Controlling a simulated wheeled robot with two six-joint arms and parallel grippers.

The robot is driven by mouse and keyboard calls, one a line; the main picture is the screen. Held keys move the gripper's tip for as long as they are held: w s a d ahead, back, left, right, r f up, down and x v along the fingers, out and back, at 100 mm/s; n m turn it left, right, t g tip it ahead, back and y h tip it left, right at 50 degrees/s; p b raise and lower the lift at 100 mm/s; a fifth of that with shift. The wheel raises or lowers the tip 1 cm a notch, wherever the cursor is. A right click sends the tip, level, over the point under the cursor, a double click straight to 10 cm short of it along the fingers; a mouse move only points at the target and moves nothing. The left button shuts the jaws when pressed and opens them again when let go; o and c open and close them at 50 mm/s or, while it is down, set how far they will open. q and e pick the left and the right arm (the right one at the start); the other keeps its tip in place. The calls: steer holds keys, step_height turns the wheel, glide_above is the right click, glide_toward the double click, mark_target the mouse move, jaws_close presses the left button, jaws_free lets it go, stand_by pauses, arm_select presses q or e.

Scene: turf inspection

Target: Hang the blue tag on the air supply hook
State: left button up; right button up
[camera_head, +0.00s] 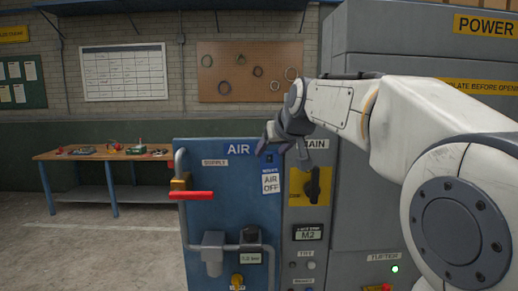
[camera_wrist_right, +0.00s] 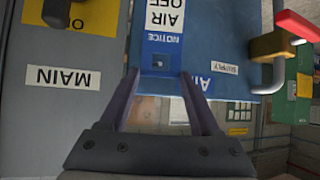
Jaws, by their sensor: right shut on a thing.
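The blue tag (camera_head: 271,184) has a white panel reading AIR OFF under a blue NOTICE band. It hangs upright in front of the blue AIR panel (camera_head: 215,215), near its right edge. My right gripper (camera_head: 272,152) is shut on its blue upper part. In the right wrist view the tag (camera_wrist_right: 163,42) shows upside down between the fingertips (camera_wrist_right: 160,74), with a small dark square near its top. The air supply hook cannot be made out, and I cannot tell whether the tag is on it. My left gripper is not in view.
A red-handled valve (camera_head: 191,195) juts from the AIR panel's left side. Right of the panel is the grey MAIN cabinet with a black rotary switch (camera_head: 312,184) on yellow. A workbench (camera_head: 105,154) stands at the back left, with open floor before it.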

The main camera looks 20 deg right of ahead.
steer(key=shift+w+d, duration=0.2)
steer(key=shift+w, duration=0.35)
steer(key=shift+w+d+f, duration=0.1)
steer(key=shift+w+f, duration=0.25)
steer(key=shift+w, duration=0.1)
steer(key=shift+w+f, duration=0.1)
steer(key=o, duration=1.5)
steer(key=shift+c, duration=0.2)
steer(key=shift+d, duration=0.1)
